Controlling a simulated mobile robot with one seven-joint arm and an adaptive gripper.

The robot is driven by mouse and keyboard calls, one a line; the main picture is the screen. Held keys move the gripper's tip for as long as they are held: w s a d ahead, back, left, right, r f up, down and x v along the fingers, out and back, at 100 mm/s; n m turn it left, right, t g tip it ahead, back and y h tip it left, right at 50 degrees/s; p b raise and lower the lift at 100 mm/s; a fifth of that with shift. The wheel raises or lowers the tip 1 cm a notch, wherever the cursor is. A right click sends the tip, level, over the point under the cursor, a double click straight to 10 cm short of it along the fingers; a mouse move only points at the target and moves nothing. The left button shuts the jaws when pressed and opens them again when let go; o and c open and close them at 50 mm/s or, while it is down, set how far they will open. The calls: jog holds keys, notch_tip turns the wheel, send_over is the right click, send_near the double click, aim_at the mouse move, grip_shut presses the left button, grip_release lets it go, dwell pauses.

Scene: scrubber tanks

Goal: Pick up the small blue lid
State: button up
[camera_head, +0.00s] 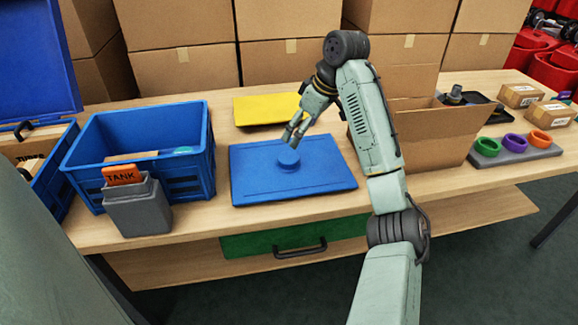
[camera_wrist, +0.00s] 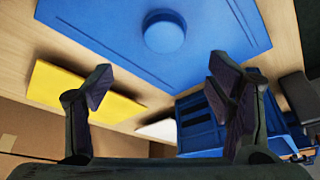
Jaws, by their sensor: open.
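The small blue lid (camera_head: 288,160) is a round blue disc on top of a flat blue rectangular panel (camera_head: 325,183) on the wooden table. In the wrist view the round lid (camera_wrist: 164,32) shows at the top centre, beyond my fingertips, on the blue panel (camera_wrist: 215,60). My gripper (camera_head: 296,130) is just above and behind the lid in the head view. Its fingers (camera_wrist: 165,92) are spread apart, with nothing between them. I cannot tell the exact height of the fingertips above the lid.
A blue crate (camera_head: 88,183) stands left of the panel, with a grey container (camera_head: 138,208) in front. A yellow panel (camera_head: 262,108) lies behind. An open cardboard box (camera_head: 440,150) stands at right, near a grey tray (camera_head: 515,153) with coloured rings. Stacked cartons (camera_head: 185,72) line the back.

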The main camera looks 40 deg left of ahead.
send_over(289, 157)
jog(key=d, duration=0.2)
jog(key=f, duration=0.4)
jog(key=shift+w+a+f, duration=0.1)
jog(key=shift+w+f, duration=0.1)
jog(key=shift+f, duration=0.1)
jog(key=shift+d+p+x, duration=0.2)
jog(key=shift+p+x, duration=0.05)
jog(key=shift+x, duration=1.05)
jog(key=shift+d+p+x, duration=0.15)
jog(key=shift+p+x, duration=0.1)
jog(key=shift+x, duration=1.05)
jog(key=shift+s+f, duration=0.15)
jog(key=shift+c, duration=0.3)
jog(key=c, duration=1.3)
